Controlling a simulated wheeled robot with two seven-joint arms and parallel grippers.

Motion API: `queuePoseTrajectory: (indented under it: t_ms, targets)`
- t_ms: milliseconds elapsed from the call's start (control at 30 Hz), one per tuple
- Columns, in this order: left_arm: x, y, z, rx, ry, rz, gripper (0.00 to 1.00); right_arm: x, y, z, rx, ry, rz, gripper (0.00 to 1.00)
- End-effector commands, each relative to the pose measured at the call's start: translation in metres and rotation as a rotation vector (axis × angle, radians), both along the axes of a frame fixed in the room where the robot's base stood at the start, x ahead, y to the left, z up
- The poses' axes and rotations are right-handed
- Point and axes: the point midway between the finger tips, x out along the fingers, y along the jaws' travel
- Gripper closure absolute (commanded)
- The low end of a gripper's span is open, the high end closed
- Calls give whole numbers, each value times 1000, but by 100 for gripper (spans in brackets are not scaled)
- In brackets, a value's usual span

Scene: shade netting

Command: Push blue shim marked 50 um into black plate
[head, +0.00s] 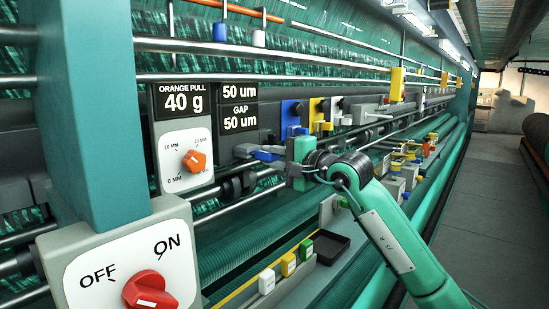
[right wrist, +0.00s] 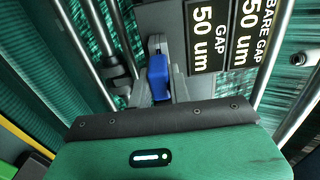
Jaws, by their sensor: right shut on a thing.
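A blue shim (right wrist: 159,80) is between the fingers of my right gripper (right wrist: 158,92) in the right wrist view. Its far end points at a dark panel (right wrist: 172,22) beside the black GAP 50 um label (right wrist: 206,38). I cannot tell whether its tip touches or enters the plate there. In the head view the blue shim (head: 266,156) shows just left of my right gripper (head: 278,157), below the same label (head: 240,117). The shim's own marking is not readable. My left gripper is not in view.
Steel rails (head: 270,78) run along the machine near the right gripper. A red ON/OFF knob (head: 149,291) and an orange dial (head: 194,161) are at left. White (head: 266,282), yellow (head: 288,264) and green (head: 306,249) blocks stand below, beside a black tray (head: 331,243). The aisle (head: 490,200) is clear.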

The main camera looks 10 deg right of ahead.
Motion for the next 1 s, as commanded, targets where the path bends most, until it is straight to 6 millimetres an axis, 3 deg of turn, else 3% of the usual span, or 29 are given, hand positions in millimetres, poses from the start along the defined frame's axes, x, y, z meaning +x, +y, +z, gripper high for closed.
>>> queuePoseTrajectory:
  t_ms: [1000]
  targets:
    - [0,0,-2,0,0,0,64,13,10,1,0,-1,0,100]
